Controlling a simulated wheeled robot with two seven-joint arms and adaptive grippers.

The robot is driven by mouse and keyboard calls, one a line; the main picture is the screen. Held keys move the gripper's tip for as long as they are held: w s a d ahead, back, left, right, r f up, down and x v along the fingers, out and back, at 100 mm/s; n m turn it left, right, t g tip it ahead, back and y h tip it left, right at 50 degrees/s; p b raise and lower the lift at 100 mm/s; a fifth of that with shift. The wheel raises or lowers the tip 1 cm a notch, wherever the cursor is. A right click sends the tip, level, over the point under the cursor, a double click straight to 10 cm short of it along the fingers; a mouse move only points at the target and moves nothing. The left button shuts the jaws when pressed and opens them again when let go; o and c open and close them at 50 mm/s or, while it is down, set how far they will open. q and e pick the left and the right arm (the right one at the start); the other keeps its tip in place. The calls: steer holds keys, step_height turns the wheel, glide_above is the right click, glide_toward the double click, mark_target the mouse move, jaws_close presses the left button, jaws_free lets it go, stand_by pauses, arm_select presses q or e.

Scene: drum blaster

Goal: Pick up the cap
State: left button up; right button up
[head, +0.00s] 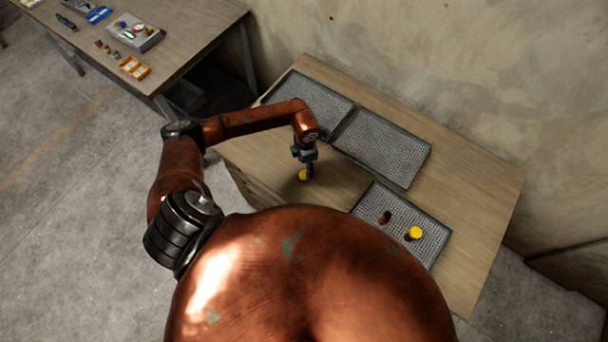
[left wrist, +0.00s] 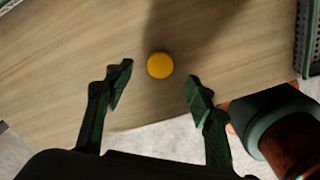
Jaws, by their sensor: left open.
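The yellow round cap (head: 303,175) lies on the wooden table, below my left gripper (head: 309,168) in the head view. In the left wrist view the cap (left wrist: 160,65) sits on bare wood, a little beyond and between the two fingertips. My left gripper (left wrist: 158,84) is open and empty, with its fingers spread wide on either side of the cap's line. A second yellow round top (head: 415,233) shows in the near right tray.
Two grey mesh trays (head: 381,147) lie along the wall side of the table (head: 470,190). A third mesh tray (head: 375,192) at the near right holds a dark reddish item (head: 385,217). Another table (head: 190,40) with small items stands at upper left. Bare wood surrounds the cap.

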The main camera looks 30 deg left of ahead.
mark_target(304, 176)
arm_select(q)
step_height(304, 176, down, 6)
steer(key=shift+s+f+p, duration=0.1)
steer(key=shift+s+p, duration=0.05)
steer(key=shift+p, duration=0.35)
steer(key=c, duration=0.9)
